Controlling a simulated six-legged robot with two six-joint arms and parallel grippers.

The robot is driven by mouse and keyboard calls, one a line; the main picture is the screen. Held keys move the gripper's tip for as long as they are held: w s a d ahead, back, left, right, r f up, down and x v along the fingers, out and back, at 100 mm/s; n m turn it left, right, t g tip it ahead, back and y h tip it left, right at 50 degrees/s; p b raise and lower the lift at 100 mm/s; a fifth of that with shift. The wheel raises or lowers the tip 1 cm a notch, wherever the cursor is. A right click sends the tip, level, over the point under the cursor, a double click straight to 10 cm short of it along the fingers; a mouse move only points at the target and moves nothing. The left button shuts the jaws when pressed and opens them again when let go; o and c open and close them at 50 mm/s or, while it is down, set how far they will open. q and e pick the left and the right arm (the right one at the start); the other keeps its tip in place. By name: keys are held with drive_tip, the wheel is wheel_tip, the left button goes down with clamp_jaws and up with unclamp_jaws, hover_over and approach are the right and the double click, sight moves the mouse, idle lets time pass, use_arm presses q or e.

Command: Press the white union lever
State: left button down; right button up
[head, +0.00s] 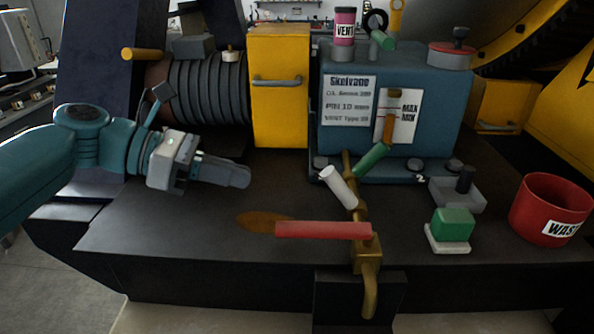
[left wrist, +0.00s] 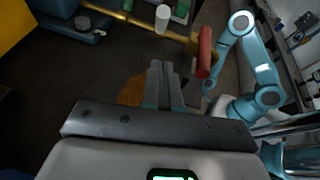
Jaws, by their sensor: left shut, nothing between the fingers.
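The white union lever (head: 338,187) is a short white cylinder on the brass pipe (head: 354,208), tilted up to the left. It also shows near the top of the left wrist view (left wrist: 162,19). My left gripper (head: 243,177) is shut and empty, left of the white lever and apart from it, above the dark bench. In the left wrist view its fingertips (left wrist: 161,65) lie together, pointing toward the white lever with a gap between.
A red lever (head: 322,230) sits in front of the white one, and a green lever (head: 371,158) behind it. A blue Skelvane tank (head: 430,110) stands behind. A green block (head: 453,223) and a red waste bin (head: 550,210) are to the right. A brown stain (head: 262,221) marks the bench.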

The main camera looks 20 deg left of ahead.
use_arm(q)
approach(340, 188)
wheel_tip(340, 188, down, 3)
drive_tip(key=a, duration=0.2)
drive_tip(key=d, duration=0.1)
drive_tip(key=w+d+r+p, duration=0.1)
drive_tip(key=w+d, duration=0.1)
drive_tip(key=d, duration=0.1)
drive_tip(key=shift+w+r+p, duration=0.15)
drive_tip(key=shift+r+p, duration=0.15)
drive_tip(key=shift+r, duration=0.05)
drive_tip(key=shift+r, duration=0.1)
